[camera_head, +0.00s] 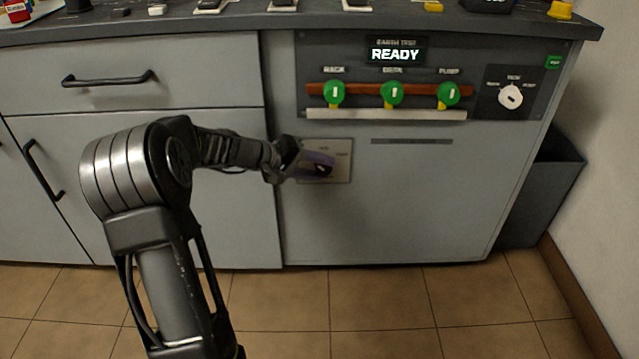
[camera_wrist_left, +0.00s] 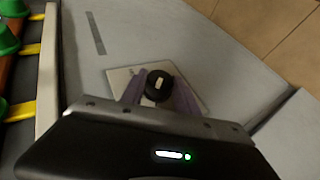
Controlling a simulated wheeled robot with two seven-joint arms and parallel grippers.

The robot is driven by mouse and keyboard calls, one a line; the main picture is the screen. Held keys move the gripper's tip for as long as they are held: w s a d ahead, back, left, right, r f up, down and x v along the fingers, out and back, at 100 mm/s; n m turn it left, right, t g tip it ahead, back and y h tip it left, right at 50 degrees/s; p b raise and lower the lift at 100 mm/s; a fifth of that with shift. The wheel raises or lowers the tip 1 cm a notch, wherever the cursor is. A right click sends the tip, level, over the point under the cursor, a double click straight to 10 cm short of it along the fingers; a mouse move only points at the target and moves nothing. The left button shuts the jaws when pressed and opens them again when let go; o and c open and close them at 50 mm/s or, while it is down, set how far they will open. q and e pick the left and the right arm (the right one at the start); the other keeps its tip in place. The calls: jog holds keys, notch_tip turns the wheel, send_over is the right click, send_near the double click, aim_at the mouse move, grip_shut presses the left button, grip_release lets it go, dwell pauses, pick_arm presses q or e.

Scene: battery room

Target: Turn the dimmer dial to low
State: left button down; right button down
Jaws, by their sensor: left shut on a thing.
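The dimmer dial is a round black knob with a pale pointer mark (camera_wrist_left: 158,84) in the left wrist view. It sits on a light square plate (camera_head: 341,162) low on the grey cabinet front. In the head view my left gripper (camera_head: 322,166) covers part of the plate, and its small lettering is too blurred to read. My left gripper's purple fingers also show in the left wrist view (camera_wrist_left: 160,95), one on each side of the dial and shut on it. My right gripper is in neither view.
Above the plate are three green knobs (camera_head: 392,94) on a panel, a white rotary switch (camera_head: 510,97) and a lit "READY" display (camera_head: 395,55). A pale ledge (camera_head: 386,114) runs below the knobs. A dark bin (camera_head: 545,190) stands at the right. The tiled floor in front is clear.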

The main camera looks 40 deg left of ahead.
pick_arm(q)
jog(key=shift+s+a+f+n+t+h, duration=0.1)
jog(key=shift+f+n+t+h, duration=0.1)
jog(key=shift+t+h, duration=0.25)
jog(key=shift+f+n+t+h, duration=0.1)
jog(key=shift+n+t+h, duration=0.15)
jog(key=shift+t, duration=0.3)
jog(key=c, duration=0.9)
grip_release()
jog(key=shift+r, duration=0.1)
jog(key=p+v, duration=0.2)
jog(key=v, duration=0.5)
jog(key=shift+s+a+p, duration=0.25)
jog(key=shift+s+p, duration=0.05)
jog(key=shift+p, duration=0.05)
